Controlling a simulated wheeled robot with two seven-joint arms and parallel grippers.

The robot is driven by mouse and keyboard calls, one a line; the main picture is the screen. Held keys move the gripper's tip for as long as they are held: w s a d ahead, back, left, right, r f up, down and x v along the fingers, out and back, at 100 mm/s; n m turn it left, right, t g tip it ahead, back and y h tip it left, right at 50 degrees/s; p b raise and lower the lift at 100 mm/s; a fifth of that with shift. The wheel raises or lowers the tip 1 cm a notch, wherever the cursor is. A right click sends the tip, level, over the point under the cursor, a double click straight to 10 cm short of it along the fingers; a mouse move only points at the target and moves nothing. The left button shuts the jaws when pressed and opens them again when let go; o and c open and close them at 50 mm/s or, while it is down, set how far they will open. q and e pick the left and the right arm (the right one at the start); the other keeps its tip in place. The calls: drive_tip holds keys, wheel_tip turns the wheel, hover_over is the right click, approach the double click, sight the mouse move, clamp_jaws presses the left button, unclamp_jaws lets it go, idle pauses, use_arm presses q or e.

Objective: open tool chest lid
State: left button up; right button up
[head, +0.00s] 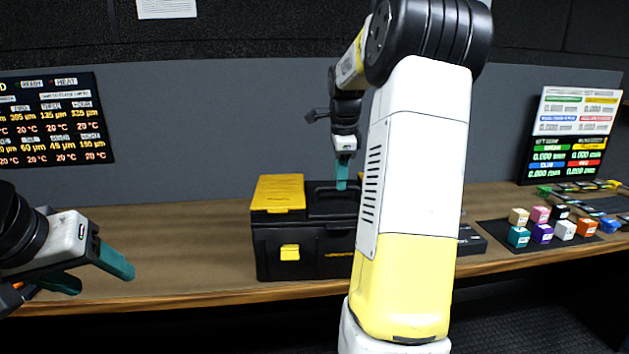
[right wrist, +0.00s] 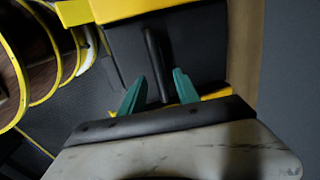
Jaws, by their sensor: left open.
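The black tool chest (head: 306,252) stands on the wooden counter, with a yellow panel (head: 279,193) on top and a yellow latch (head: 290,252) on its front. Its lid looks shut. My right arm hides its right part. My right gripper (head: 342,172) points down over the chest's black top handle (head: 336,201). In the right wrist view, its teal fingers (right wrist: 160,92) are apart on either side of the handle (right wrist: 153,50), with gaps showing. My left gripper (head: 98,275) is open and empty, left of the chest and near the counter's front edge.
The wooden counter (head: 190,235) is bare left of the chest. A dark mat with several coloured cubes (head: 541,233) lies to the right. A flat black box (head: 471,240) sits just right of my right arm. Display panels (head: 55,122) hang on the back wall.

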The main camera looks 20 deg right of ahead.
drive_tip(key=shift+w+d+f, duration=0.1)
drive_tip(key=shift+f, duration=0.85)
clamp_jaws()
idle(0.7)
